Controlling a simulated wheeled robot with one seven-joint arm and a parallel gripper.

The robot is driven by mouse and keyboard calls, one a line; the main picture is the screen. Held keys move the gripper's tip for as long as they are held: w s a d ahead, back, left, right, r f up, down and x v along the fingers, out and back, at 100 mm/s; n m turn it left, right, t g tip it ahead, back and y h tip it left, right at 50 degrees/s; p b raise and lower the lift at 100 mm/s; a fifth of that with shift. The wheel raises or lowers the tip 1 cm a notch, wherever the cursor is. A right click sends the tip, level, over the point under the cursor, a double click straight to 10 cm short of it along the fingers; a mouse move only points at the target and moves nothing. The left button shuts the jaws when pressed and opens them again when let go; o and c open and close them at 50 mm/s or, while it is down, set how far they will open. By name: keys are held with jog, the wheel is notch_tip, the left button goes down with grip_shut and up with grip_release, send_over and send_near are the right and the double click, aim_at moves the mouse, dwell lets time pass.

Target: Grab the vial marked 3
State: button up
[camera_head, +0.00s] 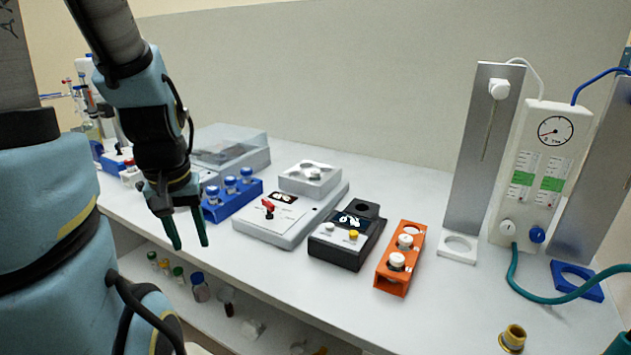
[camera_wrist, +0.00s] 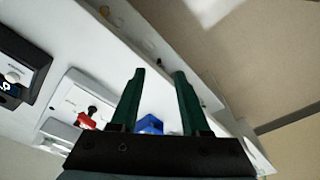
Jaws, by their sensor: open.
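My gripper (camera_head: 191,246) is open and empty, its two dark green fingers pointing down near the bench's front edge. It is in front of and left of a blue rack (camera_head: 226,208) holding three blue-capped vials, such as the nearest one (camera_head: 212,192). An orange rack (camera_head: 392,283) farther right holds white-capped vials (camera_head: 397,260). No number can be read on any vial, so I cannot tell which is marked 3. In the wrist view the gripper (camera_wrist: 160,72) is open, with a blue object (camera_wrist: 150,125) partly showing between the finger bases.
A grey device with a red knob (camera_head: 268,208) and a black device (camera_head: 347,245) stand between the racks. A gauge unit (camera_head: 545,165) with a teal hose is at right. Bottles (camera_head: 199,287) stand on a lower shelf. Bare bench lies along the front edge.

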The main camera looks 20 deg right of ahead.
jog(key=o, duration=0.3)
jog(key=w+d+t+b, duration=0.1)
jog(key=w+d, duration=0.2)
jog(key=w+d+t+h+b, duration=0.1)
jog(key=w+d+b, duration=0.1)
jog(key=w+d, duration=0.2)
jog(key=w+d+t+h+b, duration=0.1)
jog(key=w+d+t, duration=0.1)
jog(key=w+d, duration=0.2)
jog(key=shift+d+f+m, duration=0.2)
jog(key=shift+d+m, duration=0.05)
jog(key=shift+m, duration=0.05)
jog(key=shift+o, duration=0.2)
notch_tip(320, 180, up, 5)
jog(key=n+t+y+b, duration=0.1)
jog(key=n+t+b, duration=0.1)
jog(key=t+b, duration=0.65)
send_over(317, 172)
jog(key=s+a, duration=0.2)
jog(key=s, duration=0.1)
jog(key=s+d+f+n+y+b, duration=0.2)
jog(key=s+d+n+y+b, duration=0.15)
jog(key=s, duration=0.35)
jog(key=shift+m+g+y, duration=0.45)
jog(key=shift+g, duration=0.1)
jog(key=x, duration=0.5)
jog(key=shift+d+r, duration=0.1)
jog(key=shift+d, duration=0.2)
jog(key=shift+d+x, duration=0.2)
jog(key=shift+x, duration=2.55)
